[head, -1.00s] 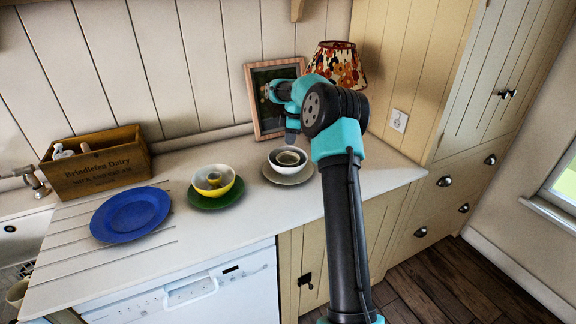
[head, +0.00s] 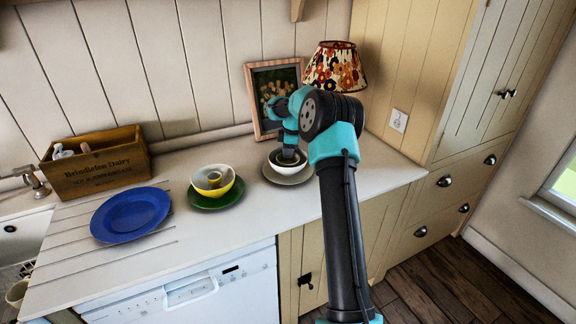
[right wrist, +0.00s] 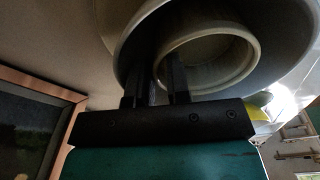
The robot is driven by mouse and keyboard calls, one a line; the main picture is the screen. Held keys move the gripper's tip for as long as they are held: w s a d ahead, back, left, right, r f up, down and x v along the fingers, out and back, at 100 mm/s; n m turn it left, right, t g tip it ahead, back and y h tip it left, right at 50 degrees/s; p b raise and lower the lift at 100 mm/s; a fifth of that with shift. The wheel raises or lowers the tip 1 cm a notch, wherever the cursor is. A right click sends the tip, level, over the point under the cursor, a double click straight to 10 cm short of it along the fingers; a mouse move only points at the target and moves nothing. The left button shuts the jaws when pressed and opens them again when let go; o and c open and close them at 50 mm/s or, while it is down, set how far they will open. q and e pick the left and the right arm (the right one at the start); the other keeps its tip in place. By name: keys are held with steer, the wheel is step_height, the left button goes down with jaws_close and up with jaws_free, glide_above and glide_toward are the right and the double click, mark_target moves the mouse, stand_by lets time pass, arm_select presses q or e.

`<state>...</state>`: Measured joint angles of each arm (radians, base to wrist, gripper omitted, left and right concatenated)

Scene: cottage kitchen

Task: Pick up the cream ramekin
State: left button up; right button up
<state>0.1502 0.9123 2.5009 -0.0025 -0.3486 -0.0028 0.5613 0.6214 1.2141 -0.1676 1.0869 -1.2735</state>
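The cream ramekin (right wrist: 208,58) sits inside a white bowl (head: 289,170) on a pale grey plate (head: 270,179). In the head view my right gripper (head: 289,160) reaches down into that bowl and hides much of the ramekin. In the right wrist view its two dark fingers (right wrist: 158,82) are apart, one on the inner side of the ramekin's near wall and one outside it. I cannot tell whether they touch the wall. My left gripper is in neither view.
A yellow bowl (head: 226,194) with a small dish inside stands on a green plate (head: 203,203) to the left. A blue plate (head: 130,214) and a wooden box (head: 95,165) are further left. A picture frame (head: 255,100) and a lamp (head: 335,66) stand behind.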

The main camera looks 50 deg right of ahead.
steer(key=shift+c, duration=0.5)
jaws_close()
steer(key=shift+r, duration=0.1)
step_height(320, 180, up, 10)
stand_by(0.6)
